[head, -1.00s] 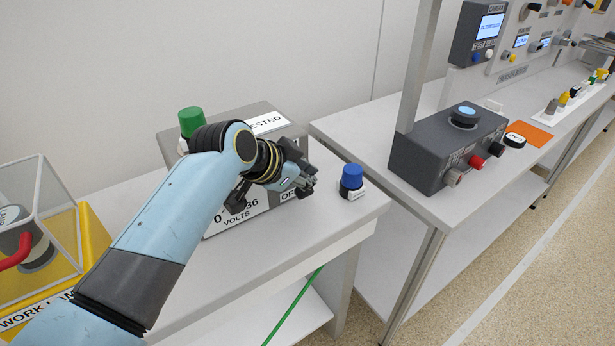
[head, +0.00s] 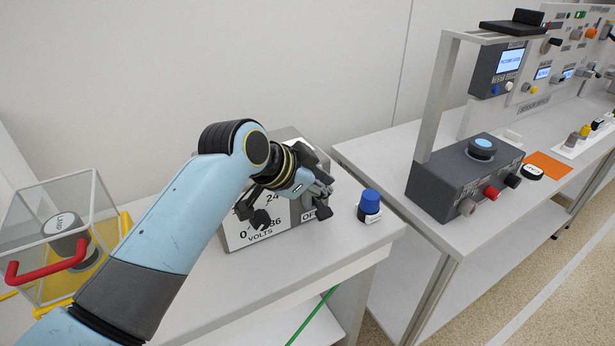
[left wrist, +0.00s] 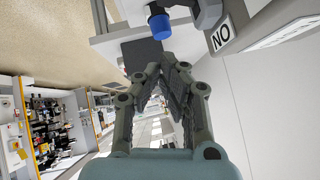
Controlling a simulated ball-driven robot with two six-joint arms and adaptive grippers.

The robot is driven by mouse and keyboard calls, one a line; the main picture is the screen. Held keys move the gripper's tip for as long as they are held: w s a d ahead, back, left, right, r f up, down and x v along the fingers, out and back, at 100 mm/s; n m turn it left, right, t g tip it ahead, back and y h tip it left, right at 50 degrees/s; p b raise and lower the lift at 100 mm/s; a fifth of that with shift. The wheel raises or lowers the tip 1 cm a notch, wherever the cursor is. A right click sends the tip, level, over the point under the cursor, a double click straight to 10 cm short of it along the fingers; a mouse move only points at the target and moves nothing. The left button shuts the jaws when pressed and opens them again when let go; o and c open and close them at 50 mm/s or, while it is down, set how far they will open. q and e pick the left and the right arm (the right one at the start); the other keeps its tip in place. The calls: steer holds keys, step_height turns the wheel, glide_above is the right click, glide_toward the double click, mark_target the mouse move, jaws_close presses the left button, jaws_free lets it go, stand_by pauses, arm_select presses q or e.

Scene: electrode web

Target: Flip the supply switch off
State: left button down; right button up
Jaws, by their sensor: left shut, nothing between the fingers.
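The grey supply box (head: 318,238) stands on the near table, with a white dial face reading VOLTS (head: 262,236) and an OFF label (head: 308,215) low on its front. My left gripper (head: 326,190) is in front of the box, above the OFF label, and hides part of the front. I cannot make out the switch in the head view. In the left wrist view my left gripper (left wrist: 173,80) is shut and empty. An upside-down ON label (left wrist: 222,36) shows there beside a dark, shiny part (left wrist: 207,14) that I cannot identify surely. My right gripper is out of view.
A blue-topped knob (head: 370,201) stands right of the box, near the gripper. A clear case with a red handle (head: 48,262) stands at the left. A dark control box (head: 440,185) sits on the right table, across a gap. The near table's front is clear.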

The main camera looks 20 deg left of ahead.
arm_select(q)
steer(key=shift+v, duration=2.65)
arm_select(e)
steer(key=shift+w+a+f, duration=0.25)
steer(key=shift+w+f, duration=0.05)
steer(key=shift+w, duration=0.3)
arm_select(q)
steer(key=shift+s, duration=0.15)
